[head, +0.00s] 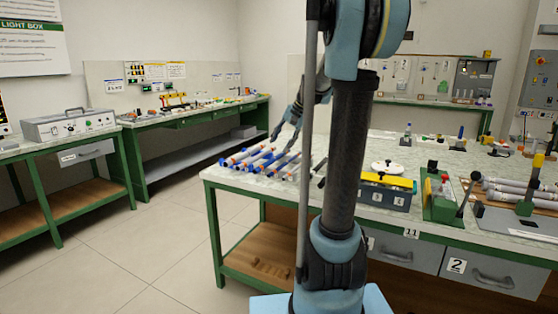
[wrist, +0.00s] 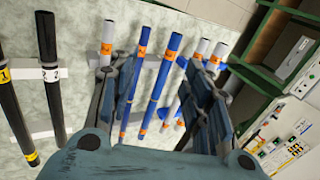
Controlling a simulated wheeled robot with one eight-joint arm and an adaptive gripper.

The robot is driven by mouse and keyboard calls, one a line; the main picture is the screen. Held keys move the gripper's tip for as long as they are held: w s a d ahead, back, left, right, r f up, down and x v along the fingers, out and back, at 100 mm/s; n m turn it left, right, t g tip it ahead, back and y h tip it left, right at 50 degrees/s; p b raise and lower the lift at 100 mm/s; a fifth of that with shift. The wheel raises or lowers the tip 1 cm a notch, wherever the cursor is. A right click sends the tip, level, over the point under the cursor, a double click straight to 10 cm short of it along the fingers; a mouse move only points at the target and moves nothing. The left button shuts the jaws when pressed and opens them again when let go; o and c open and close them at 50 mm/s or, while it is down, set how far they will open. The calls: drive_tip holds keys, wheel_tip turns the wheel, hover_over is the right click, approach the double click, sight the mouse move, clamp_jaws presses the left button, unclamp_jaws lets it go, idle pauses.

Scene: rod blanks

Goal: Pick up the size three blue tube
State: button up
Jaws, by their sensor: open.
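Two long blue tubes with orange labels lie side by side in the wrist view, a left one (wrist: 137,70) and a right one (wrist: 160,85). I cannot read the numbers on their labels, so I cannot tell which is size three. In the head view the row of tubes (head: 262,160) lies on the left end of the workbench. My gripper (wrist: 163,68) is open, with both blue tubes showing between its fingers and nothing held. In the head view my gripper (head: 283,128) is above the row. The fingers hide parts of neighbouring tubes.
Two black tubes (wrist: 50,80) with yellow and white tags lie left in the wrist view. White tubes with orange labels (wrist: 218,52) lie on the right. White supports (wrist: 45,130) hold the tubes. A yellow-topped box (head: 386,190) stands right on the bench (head: 225,176).

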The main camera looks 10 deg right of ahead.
approach(261, 167)
drive_tip(key=shift+m+y, duration=0.3)
drive_tip(key=shift+d+x, duration=0.2)
drive_tip(key=shift+x, duration=4.45)
drive_tip(key=shift+w+d, duration=0.1)
drive_tip(key=c, duration=0.9)
